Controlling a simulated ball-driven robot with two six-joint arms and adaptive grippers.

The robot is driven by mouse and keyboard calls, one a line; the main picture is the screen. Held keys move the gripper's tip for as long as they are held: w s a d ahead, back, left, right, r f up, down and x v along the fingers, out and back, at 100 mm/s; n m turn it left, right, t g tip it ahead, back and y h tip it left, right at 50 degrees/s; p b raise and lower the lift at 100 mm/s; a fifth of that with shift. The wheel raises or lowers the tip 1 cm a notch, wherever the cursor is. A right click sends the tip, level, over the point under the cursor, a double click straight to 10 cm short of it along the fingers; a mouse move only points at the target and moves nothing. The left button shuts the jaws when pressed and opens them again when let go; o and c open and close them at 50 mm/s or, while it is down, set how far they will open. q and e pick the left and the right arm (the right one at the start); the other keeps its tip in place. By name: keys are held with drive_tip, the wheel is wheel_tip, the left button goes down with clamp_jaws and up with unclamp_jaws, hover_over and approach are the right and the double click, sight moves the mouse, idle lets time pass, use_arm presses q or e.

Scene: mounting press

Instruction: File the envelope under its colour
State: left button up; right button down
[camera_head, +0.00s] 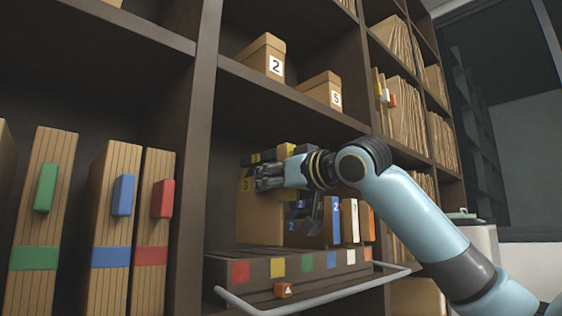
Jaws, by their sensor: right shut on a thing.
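My right gripper (268,178) comes in from the right and is shut on a brown envelope (258,218) with a yellow mark numbered 3 near its upper left corner. The envelope is upright over the back left of a dark drawer (262,269). The drawer's front carries coloured squares: red, yellow, green, blue, white and orange from left to right. The gripper hides part of the envelope's upper edge. Whether the envelope's lower edge rests in the drawer cannot be told. My left gripper is not in view.
Upright files with blue (335,220), white (350,220) and orange (366,221) marks stand right of the envelope. A grey handle rail (315,297) runs before the drawer. A small orange block (283,290) sits at its front. Shelf posts (194,150) stand left.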

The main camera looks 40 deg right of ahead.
sight(261, 241)
drive_tip(key=shift+w+p, duration=0.35)
drive_tip(key=shift+w, duration=0.7)
drive_tip(key=shift+f, duration=0.2)
drive_tip(key=shift+f+b, duration=1.3)
drive_tip(key=shift+f, duration=0.65)
drive_tip(key=shift+f+b, duration=1.1)
drive_tip(key=shift+f, duration=0.9)
drive_tip(key=c, duration=1.3)
unclamp_jaws()
